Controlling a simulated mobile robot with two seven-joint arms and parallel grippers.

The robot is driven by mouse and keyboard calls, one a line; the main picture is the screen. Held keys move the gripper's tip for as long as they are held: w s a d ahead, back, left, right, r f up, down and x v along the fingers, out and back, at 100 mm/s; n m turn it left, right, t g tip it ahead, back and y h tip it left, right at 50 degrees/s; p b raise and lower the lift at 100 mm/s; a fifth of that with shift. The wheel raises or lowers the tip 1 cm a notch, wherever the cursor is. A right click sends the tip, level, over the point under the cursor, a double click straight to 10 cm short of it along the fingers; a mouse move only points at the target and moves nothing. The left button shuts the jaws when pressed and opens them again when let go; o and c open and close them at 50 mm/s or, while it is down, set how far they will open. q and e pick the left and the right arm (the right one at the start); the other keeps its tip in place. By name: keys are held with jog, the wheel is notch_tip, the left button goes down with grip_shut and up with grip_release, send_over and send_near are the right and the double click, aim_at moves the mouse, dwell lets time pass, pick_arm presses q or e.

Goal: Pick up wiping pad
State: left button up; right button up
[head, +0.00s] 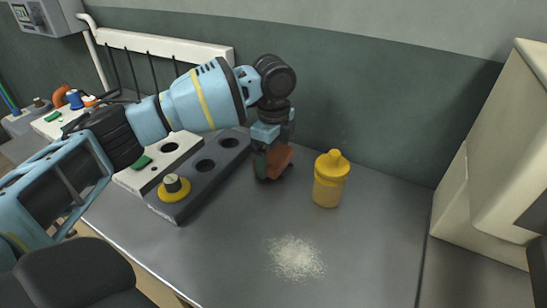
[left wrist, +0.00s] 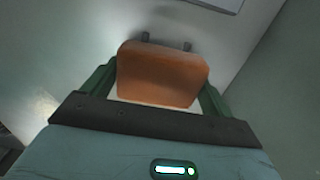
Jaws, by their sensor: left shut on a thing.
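The wiping pad (head: 281,161) is an orange-brown block at the back of the grey table (head: 225,235). My left gripper (head: 268,172) points down and is shut on it. In the left wrist view the pad (left wrist: 162,75) sits between the two green fingers. I cannot tell whether the pad touches the table or hangs just above it. The fingers partly hide the pad in the head view. My right gripper is not in view.
A yellow capped bottle (head: 330,180) stands just right of the pad. A pale powder patch (head: 296,257) lies in front. A dark holed holder (head: 202,172) with a yellow-ringed knob (head: 174,187) is at left. A cream machine (head: 500,150) stands at right.

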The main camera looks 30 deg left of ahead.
aim_at(274, 153)
pick_arm(q)
jog(key=shift+r, duration=0.15)
jog(key=shift+r, duration=0.6)
notch_tip(274, 153, up, 3)
jog(key=shift+f+p, duration=0.2)
jog(key=shift+p, duration=0.2)
jog(key=s+d, duration=0.2)
jog(key=s, duration=0.2)
jog(key=s+d+p, duration=0.1)
jog(key=s+d, duration=0.2)
jog(key=s, duration=0.1)
jog(key=s+d+r, duration=0.1)
jog(key=s+d, duration=0.2)
jog(key=s, duration=0.1)
jog(key=shift+d+p, duration=0.25)
jog(key=shift+p, duration=0.1)
jog(key=shift+s+d, duration=0.35)
jog(key=shift+s, duration=0.2)
jog(key=o, duration=0.3)
jog(key=shift+c, duration=1)
